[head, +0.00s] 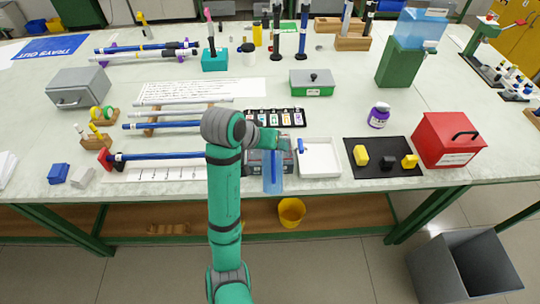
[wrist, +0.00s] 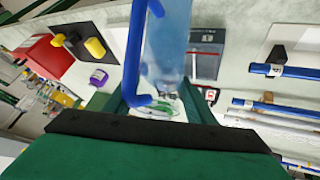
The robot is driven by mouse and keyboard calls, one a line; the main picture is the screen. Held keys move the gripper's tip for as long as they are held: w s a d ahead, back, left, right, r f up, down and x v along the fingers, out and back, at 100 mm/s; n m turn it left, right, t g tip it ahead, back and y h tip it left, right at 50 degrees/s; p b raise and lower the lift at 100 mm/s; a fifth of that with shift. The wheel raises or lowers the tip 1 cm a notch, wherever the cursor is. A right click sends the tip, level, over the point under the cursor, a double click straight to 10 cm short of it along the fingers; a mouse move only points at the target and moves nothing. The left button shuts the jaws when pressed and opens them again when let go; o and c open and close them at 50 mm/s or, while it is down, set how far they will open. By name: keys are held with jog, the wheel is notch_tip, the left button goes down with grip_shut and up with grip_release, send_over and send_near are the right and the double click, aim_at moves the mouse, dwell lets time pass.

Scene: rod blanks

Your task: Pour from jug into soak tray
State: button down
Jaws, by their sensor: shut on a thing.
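My gripper (head: 283,141) is shut on a translucent pale blue jug (head: 272,180) over the bench's front edge. In the wrist view the jug (wrist: 170,40) rises from between the jaws (wrist: 155,108), with its darker blue handle (wrist: 134,50) on the left. The jaws hide part of the jug, and its tilt and contents are hard to tell. No stream shows. A white shallow tray (head: 320,165) lies just right of the jug. A dark grey tray (head: 254,167) with a label lies behind it, partly hidden. I cannot tell which is the soak tray.
A black mat (head: 383,172) with yellow and black pieces and a red box (head: 446,139) stand to the right. Blue-ended rods (head: 165,156) lie at left. A purple-labelled bottle (head: 379,115) stands behind the mat. A yellow bucket (head: 291,212) sits below the bench.

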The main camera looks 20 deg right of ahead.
jog(key=shift+w+a, duration=0.1)
jog(key=shift+a, duration=0.1)
dwell(0.3)
jog(key=shift+d+g, duration=0.15)
jog(key=shift+g, duration=0.15)
dwell(0.4)
jog(key=shift+a+f+g, duration=0.1)
jog(key=shift+a+g, duration=0.1)
jog(key=shift+g, duration=0.1)
jog(key=shift+d+f, duration=0.1)
jog(key=shift+w+f+g+y, duration=0.1)
jog(key=shift+w+g+y, duration=0.05)
jog(key=shift+g+y, duration=0.15)
